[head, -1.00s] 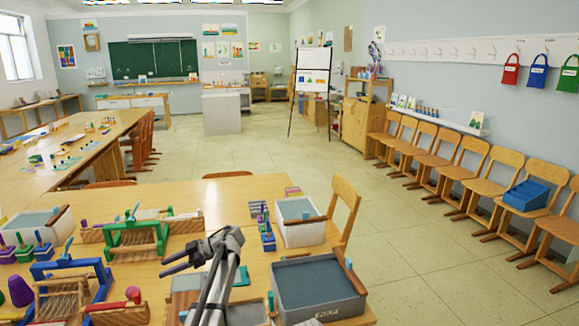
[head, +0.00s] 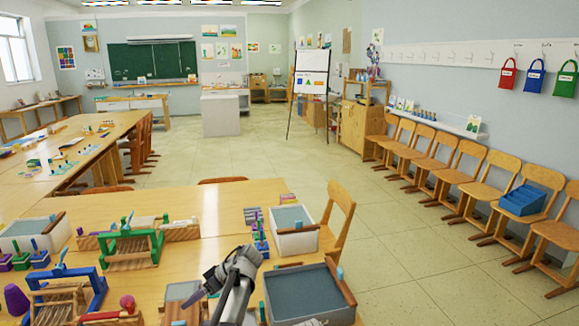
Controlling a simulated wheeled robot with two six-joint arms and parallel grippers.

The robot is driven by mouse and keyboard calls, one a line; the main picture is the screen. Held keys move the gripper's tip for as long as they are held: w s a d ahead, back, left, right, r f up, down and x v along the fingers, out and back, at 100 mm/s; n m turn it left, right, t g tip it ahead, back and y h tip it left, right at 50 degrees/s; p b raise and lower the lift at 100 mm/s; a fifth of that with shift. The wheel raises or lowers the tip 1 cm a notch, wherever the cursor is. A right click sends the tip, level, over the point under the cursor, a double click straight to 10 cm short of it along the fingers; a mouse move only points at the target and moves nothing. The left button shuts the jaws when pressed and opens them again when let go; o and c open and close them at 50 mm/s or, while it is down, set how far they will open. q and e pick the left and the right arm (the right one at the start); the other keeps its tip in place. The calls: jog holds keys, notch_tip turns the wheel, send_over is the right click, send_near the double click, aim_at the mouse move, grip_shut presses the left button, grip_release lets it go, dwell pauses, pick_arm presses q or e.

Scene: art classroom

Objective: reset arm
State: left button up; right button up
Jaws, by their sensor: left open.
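My left gripper (head: 198,286) is open and empty at the lower middle of the head view. Its fingers point down and to the left, above the near wooden table (head: 215,192). Its arm comes up from the bottom edge and hides part of the tabletop. The grey tub (head: 308,292) stands just right of it. My right gripper does not show.
On the near table stand a green loom frame (head: 130,245), a blue loom frame (head: 95,277) and a white tub (head: 295,238). A wooden chair (head: 340,205) stands at the table's right side. Chairs line the right wall. The middle floor is clear.

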pick_arm(q)
jog(key=s+d+r+m+h+p, duration=0.1)
jog(key=s+d+m+h+p, duration=0.7)
jog(key=s+d+m, duration=1)
jog(key=s+d, duration=0.4)
jog(key=s, duration=0.1)
jog(key=shift+s+r+t+h+p, duration=0.3)
jog(key=shift+s+h, duration=0.1)
